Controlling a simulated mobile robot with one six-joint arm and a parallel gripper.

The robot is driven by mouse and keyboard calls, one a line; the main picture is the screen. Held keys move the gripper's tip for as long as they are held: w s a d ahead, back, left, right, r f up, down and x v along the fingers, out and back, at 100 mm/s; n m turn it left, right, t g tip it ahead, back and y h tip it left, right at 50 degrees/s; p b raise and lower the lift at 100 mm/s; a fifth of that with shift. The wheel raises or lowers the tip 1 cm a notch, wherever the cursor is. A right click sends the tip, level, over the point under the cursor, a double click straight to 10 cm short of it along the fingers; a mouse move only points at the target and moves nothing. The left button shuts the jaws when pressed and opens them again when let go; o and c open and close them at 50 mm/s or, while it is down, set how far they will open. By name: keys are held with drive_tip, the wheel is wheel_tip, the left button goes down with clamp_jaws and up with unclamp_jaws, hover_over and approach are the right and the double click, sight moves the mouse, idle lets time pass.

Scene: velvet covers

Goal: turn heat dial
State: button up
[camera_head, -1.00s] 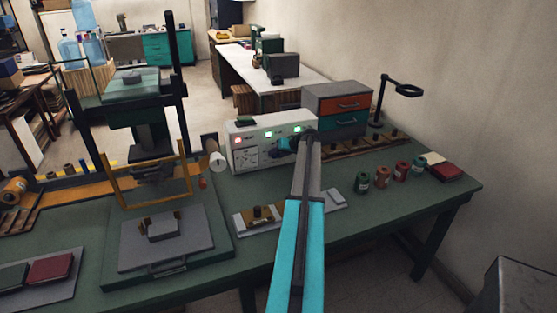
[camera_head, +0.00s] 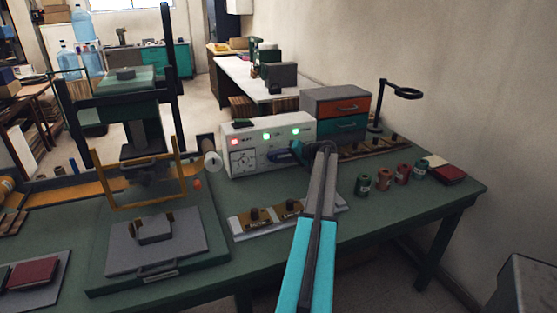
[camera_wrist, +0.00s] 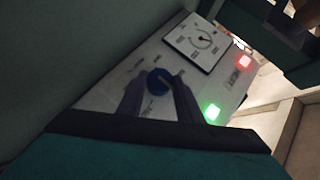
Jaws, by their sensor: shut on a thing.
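In the head view, my gripper (camera_head: 287,154) is at the box's front, right of centre, and my arm and fingers hide most of the knob.
The box has a red light (camera_head: 235,142), green lights (camera_head: 266,136) and a gauge (camera_head: 243,162). A plate with dark knobs (camera_head: 258,215) lies in front. A press (camera_head: 140,120) stands left, a drawer unit (camera_head: 338,110) behind, and spools (camera_head: 384,178) right.

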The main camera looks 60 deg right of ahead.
drive_tip(key=shift+s+d+r, duration=0.15)
drive_tip(key=shift+d+r, duration=0.05)
drive_tip(key=shift+d, duration=0.1)
drive_tip(key=o, duration=1)
drive_tip(key=shift+o, duration=0.2)
drive_tip(key=shift+a+f, duration=0.1)
drive_tip(key=shift+a, duration=0.05)
drive_tip(key=b+v, duration=0.2)
drive_tip(key=v, duration=1.1)
drive_tip(key=shift+s, duration=0.3)
